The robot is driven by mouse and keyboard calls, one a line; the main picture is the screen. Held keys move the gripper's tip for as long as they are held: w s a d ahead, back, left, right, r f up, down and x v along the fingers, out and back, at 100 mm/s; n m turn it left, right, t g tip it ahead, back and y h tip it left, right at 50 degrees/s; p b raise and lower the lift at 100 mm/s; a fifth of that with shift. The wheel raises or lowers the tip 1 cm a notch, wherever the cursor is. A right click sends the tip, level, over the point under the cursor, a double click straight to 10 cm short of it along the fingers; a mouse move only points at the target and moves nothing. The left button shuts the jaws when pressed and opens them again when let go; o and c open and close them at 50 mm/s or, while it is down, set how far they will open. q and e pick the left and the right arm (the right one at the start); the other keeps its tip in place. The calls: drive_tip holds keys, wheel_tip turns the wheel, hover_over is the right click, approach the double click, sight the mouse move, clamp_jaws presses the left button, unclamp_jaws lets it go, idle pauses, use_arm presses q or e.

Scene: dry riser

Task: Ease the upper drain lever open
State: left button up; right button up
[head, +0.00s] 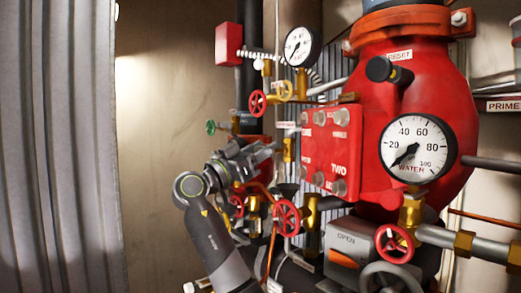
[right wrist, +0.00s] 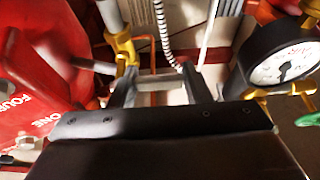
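My right gripper (head: 268,150) reaches in among the brass valves left of the red valve body. In the right wrist view its two dark fingers (right wrist: 160,88) stand apart, with no object clearly held between them. A brass valve (right wrist: 124,50) shows beside the left fingertip; I cannot tell whether they touch. In the head view a brass fitting (head: 289,149) stands just right of the fingertips. I cannot pick out the upper drain lever with certainty; my gripper and arm cover part of the pipework. My left gripper is not in view.
The red valve body (head: 440,95) with its red panel (head: 325,150) and a water gauge (head: 418,148) fills the right. Red handwheels (head: 287,218) stick out below the gripper. A smaller gauge (head: 299,46) is above. Bare wall (head: 165,110) lies left.

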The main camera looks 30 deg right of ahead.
drive_tip(key=c, duration=0.5)
drive_tip(key=f+n+t+b, duration=0.1)
drive_tip(key=n+b, duration=0.1)
drive_tip(key=b, duration=0.1)
drive_tip(key=shift+f+n+t, duration=0.15)
drive_tip(key=shift+n+t, duration=0.15)
drive_tip(key=shift+n, duration=0.1)
drive_tip(key=shift+f+n+t+y+b, duration=0.15)
drive_tip(key=shift+n+t+y+b, duration=0.3)
drive_tip(key=shift+n+b, duration=0.5)
drive_tip(key=shift+s+n+t+b, duration=0.1)
drive_tip(key=shift+n+t+b, duration=0.3)
drive_tip(key=shift+n, duration=0.45)
drive_tip(key=shift+t, duration=0.25)
drive_tip(key=o, duration=1)
drive_tip(key=shift+c, duration=0.2)
